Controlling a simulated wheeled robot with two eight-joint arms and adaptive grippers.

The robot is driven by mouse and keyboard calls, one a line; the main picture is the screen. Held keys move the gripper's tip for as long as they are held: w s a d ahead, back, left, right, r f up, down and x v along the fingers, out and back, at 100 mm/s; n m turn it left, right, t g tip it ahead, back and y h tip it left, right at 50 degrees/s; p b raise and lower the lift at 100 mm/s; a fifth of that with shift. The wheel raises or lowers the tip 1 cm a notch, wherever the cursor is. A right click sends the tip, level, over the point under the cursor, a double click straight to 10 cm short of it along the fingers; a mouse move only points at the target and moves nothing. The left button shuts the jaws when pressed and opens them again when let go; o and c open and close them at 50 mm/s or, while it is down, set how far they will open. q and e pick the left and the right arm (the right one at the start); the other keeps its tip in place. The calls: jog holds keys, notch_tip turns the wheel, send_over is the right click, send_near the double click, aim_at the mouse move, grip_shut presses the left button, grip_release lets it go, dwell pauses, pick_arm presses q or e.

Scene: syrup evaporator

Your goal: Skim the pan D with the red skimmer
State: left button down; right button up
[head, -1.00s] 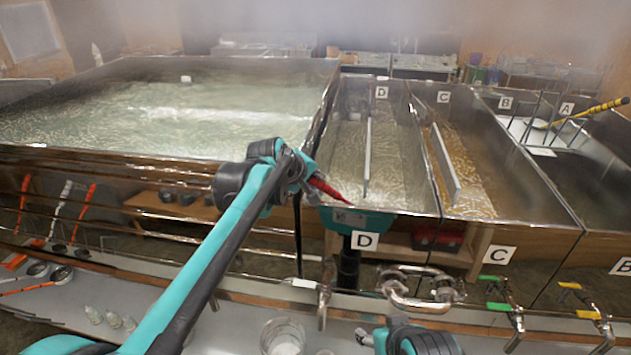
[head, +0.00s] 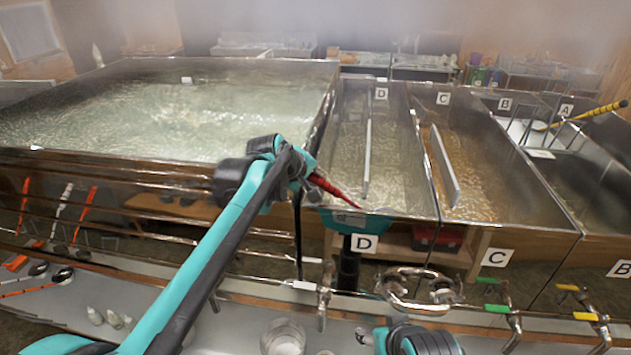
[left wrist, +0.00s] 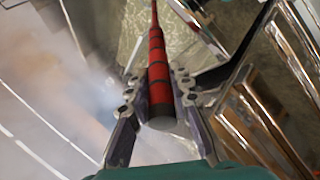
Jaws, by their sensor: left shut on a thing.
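My left gripper (head: 300,168) is shut on the handle of the red skimmer (head: 332,188). In the left wrist view the red and black handle (left wrist: 158,70) lies between the fingers (left wrist: 160,100) and runs up out of the picture. In the head view the handle slants down to the right, its thin end showing against the near end of pan D (head: 402,165). The skimmer's head cannot be made out. Pan D holds pale, rippled liquid and a thin upright divider.
Left of pan D is a wide pan (head: 180,110) of pale liquid. Right of it is pan C (head: 485,165) with amber liquid, then pans B and A. A yellow-handled tool (head: 600,109) lies at the far right. Metal valves (head: 420,285) line the front. A glass jar (head: 284,338) stands below.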

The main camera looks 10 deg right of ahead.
pick_arm(q)
notch_tip(320, 180, up, 6)
jog(key=p, duration=0.4)
jog(key=shift+r, duration=0.15)
pick_arm(e)
notch_tip(320, 180, up, 4)
jog(key=shift+r, duration=0.2)
pick_arm(q)
jog(key=shift+a, duration=0.1)
pick_arm(e)
jog(key=shift+f, duration=0.1)
